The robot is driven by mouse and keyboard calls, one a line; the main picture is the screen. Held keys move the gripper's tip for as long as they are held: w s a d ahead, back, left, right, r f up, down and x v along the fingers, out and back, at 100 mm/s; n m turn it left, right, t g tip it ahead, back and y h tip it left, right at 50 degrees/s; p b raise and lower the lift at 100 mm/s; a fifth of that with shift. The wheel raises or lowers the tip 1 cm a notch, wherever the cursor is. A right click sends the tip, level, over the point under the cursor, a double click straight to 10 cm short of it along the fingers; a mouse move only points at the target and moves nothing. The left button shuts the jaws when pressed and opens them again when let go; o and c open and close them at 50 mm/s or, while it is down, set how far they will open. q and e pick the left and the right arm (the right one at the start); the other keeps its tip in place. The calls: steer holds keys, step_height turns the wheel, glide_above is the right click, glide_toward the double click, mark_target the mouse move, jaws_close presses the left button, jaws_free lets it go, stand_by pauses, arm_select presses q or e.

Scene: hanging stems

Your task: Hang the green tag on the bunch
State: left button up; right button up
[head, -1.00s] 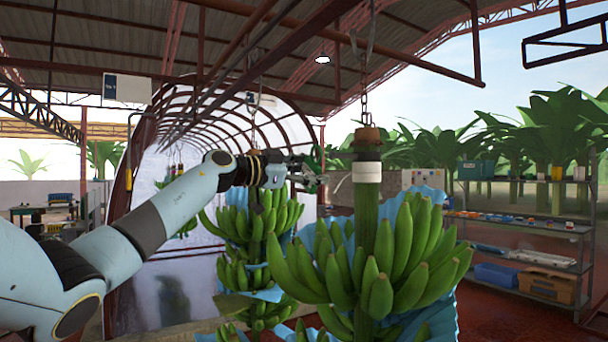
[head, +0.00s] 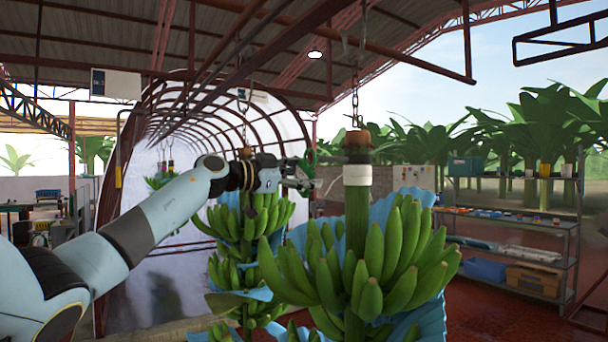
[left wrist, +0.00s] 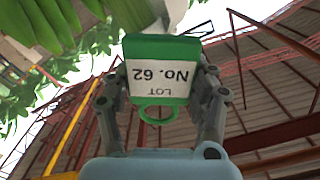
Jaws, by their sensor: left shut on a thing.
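The green tag (left wrist: 159,48) has a white face reading "LOT No. 62", upside down in the left wrist view, and a green ring (left wrist: 158,115) at its lower side there. My left gripper (head: 305,174) is shut on the tag, which shows as a small green shape (head: 310,158) in the head view. The near banana bunch (head: 370,260) hangs right of the gripper. Its thick green stem (head: 357,212) carries a white band (head: 358,176), with a thin pale strip (head: 333,184) curving out to the left. The tag appears apart from the stem. My right gripper is not in view.
The near bunch hangs from a chain (head: 355,105) and has blue sheeting (head: 297,236) around it. A second bunch (head: 245,225) hangs behind my left arm. A shelf rack (head: 520,222) stands at the right.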

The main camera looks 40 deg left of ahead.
arm_select(q)
steer(key=x, duration=0.6)
steer(key=shift+w+d, duration=0.15)
steer(key=shift+w, duration=0.15)
stand_by(4.4)
steer(key=shift+w+a+f, duration=0.2)
steer(key=shift+a+f, duration=0.1)
stand_by(0.9)
steer(key=o, duration=1)
steer(key=shift+a, duration=0.1)
steer(key=shift+c, duration=0.2)
steer(key=v, duration=1.1)
steer(key=shift+s+a, duration=0.15)
steer(key=shift+s, duration=0.25)
